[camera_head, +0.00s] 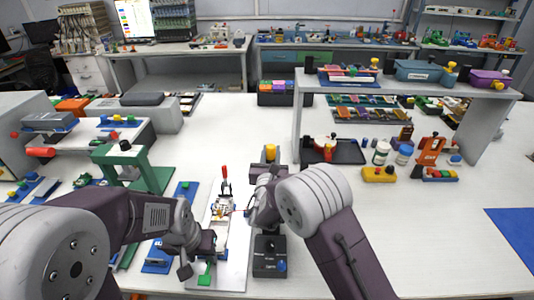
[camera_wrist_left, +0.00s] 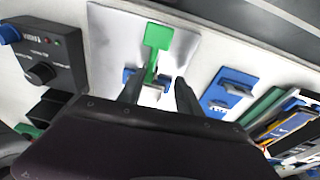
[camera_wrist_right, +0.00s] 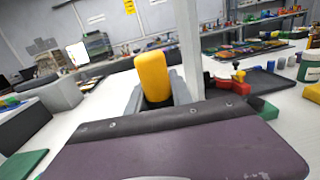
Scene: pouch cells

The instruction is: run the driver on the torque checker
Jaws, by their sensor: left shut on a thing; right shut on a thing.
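The driver, with a yellow handle (camera_wrist_right: 154,76), stands upright in my right gripper (camera_wrist_right: 160,98), which is shut on it. In the head view the yellow handle (camera_head: 270,153) rises above my right gripper (camera_head: 266,180). The driver's lower end is hidden by the gripper and arm. The torque checker looks to be the dark box (camera_head: 270,262) with a knob, below the right wrist; it also shows in the left wrist view (camera_wrist_left: 45,62). My left gripper (camera_head: 213,242) is shut on a small piece with a green tab (camera_wrist_left: 158,37) at the pale plate; its grip is partly hidden.
A pale metal plate (camera_head: 232,275) with a fixture and red-handled clamp (camera_head: 224,174) lies between the arms. A green stand (camera_head: 122,155) is left. A grey shelf (camera_head: 400,86), a black tray (camera_head: 345,152) and bottles stand right.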

